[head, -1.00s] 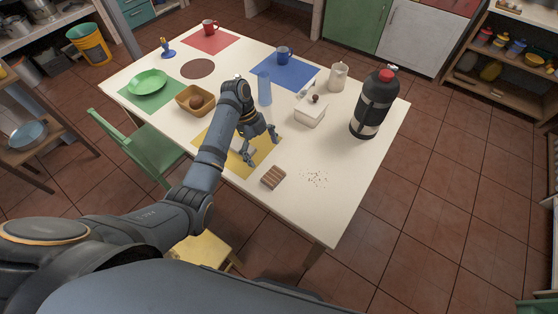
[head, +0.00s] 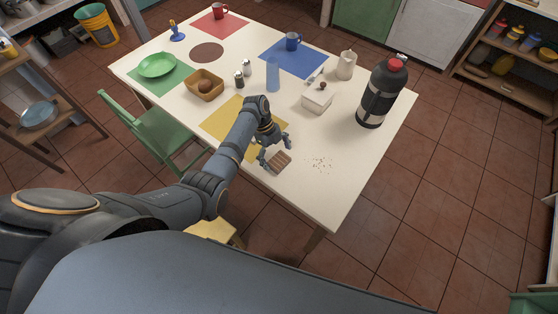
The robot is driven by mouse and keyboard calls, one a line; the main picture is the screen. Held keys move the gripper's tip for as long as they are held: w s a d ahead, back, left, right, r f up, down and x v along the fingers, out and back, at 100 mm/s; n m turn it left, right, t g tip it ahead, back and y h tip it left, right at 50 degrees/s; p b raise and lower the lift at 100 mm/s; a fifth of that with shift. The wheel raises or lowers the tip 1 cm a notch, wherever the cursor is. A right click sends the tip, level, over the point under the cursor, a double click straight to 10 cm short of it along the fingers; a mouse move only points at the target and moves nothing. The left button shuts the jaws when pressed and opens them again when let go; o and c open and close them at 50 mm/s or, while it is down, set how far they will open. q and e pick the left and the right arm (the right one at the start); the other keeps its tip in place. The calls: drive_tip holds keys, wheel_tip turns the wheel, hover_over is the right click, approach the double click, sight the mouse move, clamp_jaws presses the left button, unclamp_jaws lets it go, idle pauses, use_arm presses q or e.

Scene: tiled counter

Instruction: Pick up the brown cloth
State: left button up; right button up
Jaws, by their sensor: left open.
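The brown cloth (head: 280,161) is a small striped folded piece lying on the white table (head: 325,207) near its front edge. My left gripper (head: 275,151) is open just above and behind the cloth, its fingers spread to either side near the cloth's far edge. I cannot tell whether a finger touches the cloth. My right gripper is not in view.
Scattered crumbs (head: 319,164) lie right of the cloth. A yellow mat (head: 222,119) is under my arm. A white box (head: 317,101), a blue glass (head: 273,75) and a large black bottle (head: 380,95) stand behind. A green chair (head: 165,135) is at left.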

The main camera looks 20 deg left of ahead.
use_arm(q)
drive_tip(key=shift+f, duration=0.1)
drive_tip(key=shift+c, duration=0.3)
drive_tip(key=c, duration=1.1)
drive_tip(key=shift+c, duration=0.2)
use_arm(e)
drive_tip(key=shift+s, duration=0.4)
